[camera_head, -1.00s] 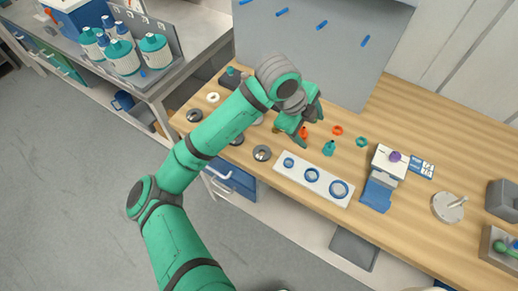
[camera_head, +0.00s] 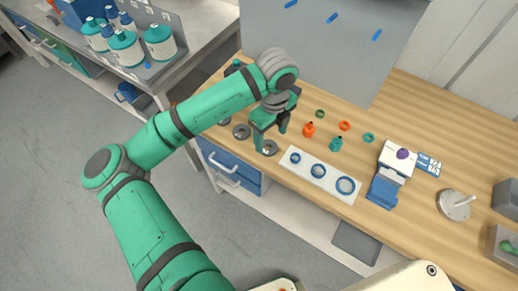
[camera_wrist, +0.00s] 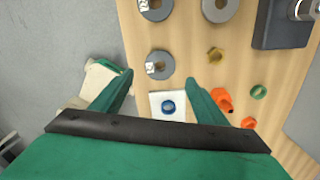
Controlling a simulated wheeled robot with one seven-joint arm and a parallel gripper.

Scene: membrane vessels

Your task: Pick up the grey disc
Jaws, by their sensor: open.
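Several grey discs with centre holes lie on the wooden bench. In the head view one grey disc (camera_head: 268,149) is near the front edge, partly hidden by a finger of my gripper (camera_head: 272,136). Another grey disc (camera_head: 241,131) lies to its left. In the wrist view a grey disc (camera_wrist: 159,65) with a small white label sits just beyond my open gripper (camera_wrist: 158,82), between the lines of its fingers. A second labelled disc (camera_wrist: 155,8) and a third disc (camera_wrist: 219,8) are at the top edge. My gripper is empty; its height above the nearest disc is unclear.
A white plate with blue rings (camera_head: 328,180) lies right of the nearest disc. An orange bottle (camera_head: 309,130), a teal bottle (camera_head: 336,144) and small rings stand behind it.

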